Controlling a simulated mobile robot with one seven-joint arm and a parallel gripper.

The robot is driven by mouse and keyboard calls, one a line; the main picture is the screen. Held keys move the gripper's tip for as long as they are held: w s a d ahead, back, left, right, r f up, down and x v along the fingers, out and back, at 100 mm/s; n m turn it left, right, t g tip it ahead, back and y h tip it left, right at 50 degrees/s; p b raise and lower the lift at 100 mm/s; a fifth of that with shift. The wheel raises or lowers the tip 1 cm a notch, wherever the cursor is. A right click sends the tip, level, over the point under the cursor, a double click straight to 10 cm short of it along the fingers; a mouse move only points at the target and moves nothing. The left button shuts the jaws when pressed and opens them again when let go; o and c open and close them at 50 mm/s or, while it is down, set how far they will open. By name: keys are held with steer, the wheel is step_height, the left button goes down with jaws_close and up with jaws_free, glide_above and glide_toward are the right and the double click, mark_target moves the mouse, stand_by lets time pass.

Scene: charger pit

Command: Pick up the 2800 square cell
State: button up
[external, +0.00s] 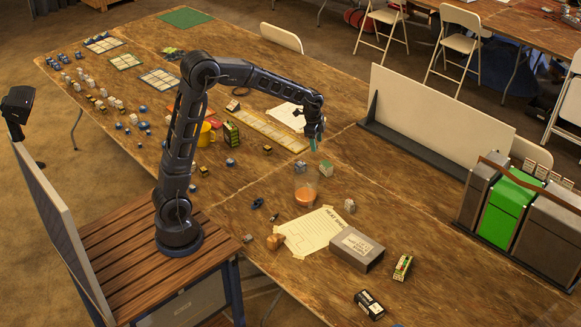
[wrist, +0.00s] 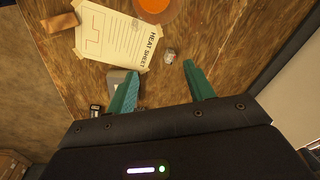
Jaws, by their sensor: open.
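My gripper (external: 314,143) hangs over the middle of the table, its teal fingers apart and empty. In the wrist view the gripper (wrist: 160,68) shows both fingers with bare wood between them. A small pale blocky cell (wrist: 169,57) lies just beyond the fingertips, beside the paper; it appears to be the small grey cell (external: 350,206) in the external view. Two more small blocky cells stand near and below my gripper, a grey one (external: 300,167) and a green-and-orange one (external: 326,168). No 2800 marking is readable, so I cannot tell which is the square cell.
Two small boxes (external: 402,267) (external: 369,304) lie to the right. A white panel (external: 435,115) stands at the far edge.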

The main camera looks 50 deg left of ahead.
steer(key=w+d+f+m, duration=0.3)
steer(key=w+d+f, duration=0.3)
steer(key=f, duration=0.4)
steer(key=m+g, duration=0.1)
steer(key=m, duration=0.3)
glide_above(350, 201)
steer(key=shift+y, duration=0.3)
steer(key=f, duration=1.3)
steer(key=shift+d, duration=0.3)
step_height(350, 201, down, 6)
steer(key=shift+r, duration=0.1)
steer(key=shift+a+f, duration=0.15)
steer(key=shift+f, duration=2.45)
steer(key=c, duration=1.1)
